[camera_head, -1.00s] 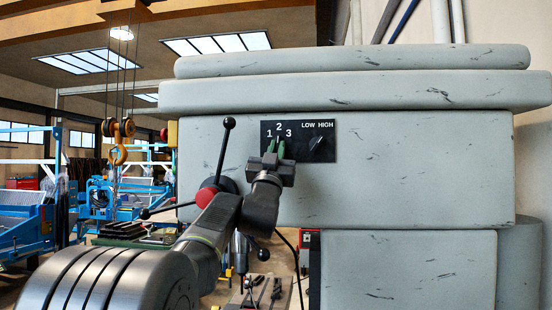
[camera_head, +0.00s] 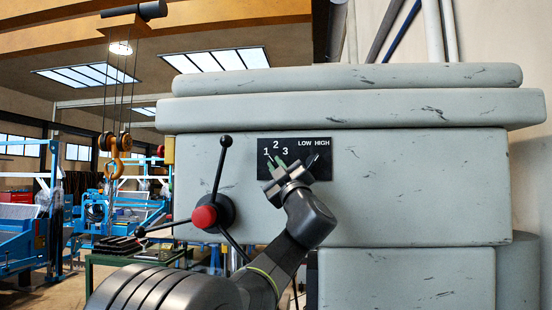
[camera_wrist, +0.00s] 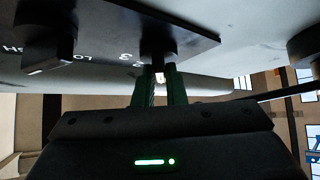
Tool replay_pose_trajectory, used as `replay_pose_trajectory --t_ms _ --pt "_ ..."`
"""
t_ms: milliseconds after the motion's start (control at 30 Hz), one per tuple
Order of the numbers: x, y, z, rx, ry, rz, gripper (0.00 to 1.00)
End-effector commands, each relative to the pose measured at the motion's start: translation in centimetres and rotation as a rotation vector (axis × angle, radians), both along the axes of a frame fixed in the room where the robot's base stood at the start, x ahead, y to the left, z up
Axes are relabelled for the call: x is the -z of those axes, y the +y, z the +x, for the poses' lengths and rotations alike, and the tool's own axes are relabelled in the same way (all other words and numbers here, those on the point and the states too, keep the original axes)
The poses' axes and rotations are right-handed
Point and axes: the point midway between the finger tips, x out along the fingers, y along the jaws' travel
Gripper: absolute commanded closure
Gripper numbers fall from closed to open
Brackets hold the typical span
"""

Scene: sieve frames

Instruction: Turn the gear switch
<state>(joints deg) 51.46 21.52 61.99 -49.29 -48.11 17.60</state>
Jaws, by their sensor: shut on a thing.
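The gear switch panel (camera_head: 267,146) is a black plate marked 1, 2, 3 and LOW HIGH on the front of the grey machine. My gripper (camera_head: 276,164) is at the 1-2-3 side, tilted with its green fingers pointing up and left. In the wrist view the dark gear switch knob (camera_wrist: 157,36) stands out from the plate, with a white mark at its end. My gripper (camera_wrist: 160,90) is shut on it, with one finger on each side. The head view hides most of the knob behind the fingers.
The LOW HIGH knob (camera_head: 311,160) is close to the right of my gripper, and it also shows in the wrist view (camera_wrist: 50,50). A three-armed lever with a red hub (camera_head: 204,217) sticks out to the left. A crane hook (camera_head: 114,160) hangs farther back.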

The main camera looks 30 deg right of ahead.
Motion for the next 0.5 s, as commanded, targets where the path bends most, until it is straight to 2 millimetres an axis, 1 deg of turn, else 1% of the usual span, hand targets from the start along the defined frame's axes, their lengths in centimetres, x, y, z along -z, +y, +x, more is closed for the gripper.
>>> replay_pose_trajectory --t_ms 33,300,500 --pt "-0.4 -0.22 -0.05 0.003 0.025 -0.023 1.0" --pt "-0.35 -0.22 -0.12 0.002 0.112 -0.129 1.0" --pt "-0.26 -0.19 -0.13 0.0 0.14 -0.165 1.0"
